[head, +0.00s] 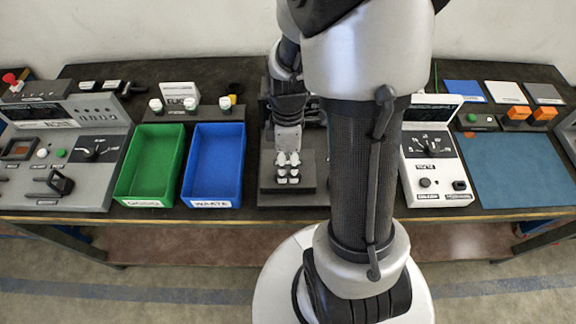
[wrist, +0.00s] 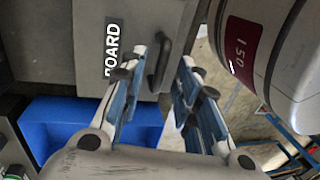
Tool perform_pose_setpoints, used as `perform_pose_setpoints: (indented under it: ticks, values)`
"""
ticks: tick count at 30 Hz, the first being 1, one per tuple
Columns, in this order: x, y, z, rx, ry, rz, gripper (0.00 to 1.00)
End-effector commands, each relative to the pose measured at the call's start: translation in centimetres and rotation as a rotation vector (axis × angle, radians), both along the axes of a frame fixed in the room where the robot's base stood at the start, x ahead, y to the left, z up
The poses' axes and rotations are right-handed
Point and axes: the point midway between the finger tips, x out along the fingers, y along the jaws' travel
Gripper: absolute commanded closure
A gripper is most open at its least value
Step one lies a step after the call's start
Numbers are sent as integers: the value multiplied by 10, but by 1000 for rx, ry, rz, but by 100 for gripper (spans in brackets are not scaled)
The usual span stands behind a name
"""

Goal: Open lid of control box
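The control box (head: 267,196) is a dark grey box on the bench, right of the blue bin, partly hidden by my arm in the head view. In the wrist view its grey lid (wrist: 60,45) fills the upper left and looks shut. The lid carries a "BOARD" label (wrist: 112,46) and a dark bar handle (wrist: 160,67). My gripper (wrist: 165,68) is open, with its fingers on either side of the handle; I cannot tell whether they touch it. In the head view my gripper (head: 288,168) is over the box.
The blue bin (head: 214,197) and green bin (head: 150,195) stand left of the box. A white meter box (head: 432,180) and a teal mat (head: 515,170) lie to the right. A grey control panel (head: 85,175) is at far left. The bench's front edge is close.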

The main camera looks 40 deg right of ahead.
Motion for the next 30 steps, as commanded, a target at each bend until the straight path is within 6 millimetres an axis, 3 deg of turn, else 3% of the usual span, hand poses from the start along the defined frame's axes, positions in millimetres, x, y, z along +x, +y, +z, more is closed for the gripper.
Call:
perform_pose_setpoints:
  ticks: [5,19,30]
  values:
    - [0,0,0,0,0,0,70]
    - [0,0,1,0,0,0,100]
    - [0,0,1,0,0,0,100]
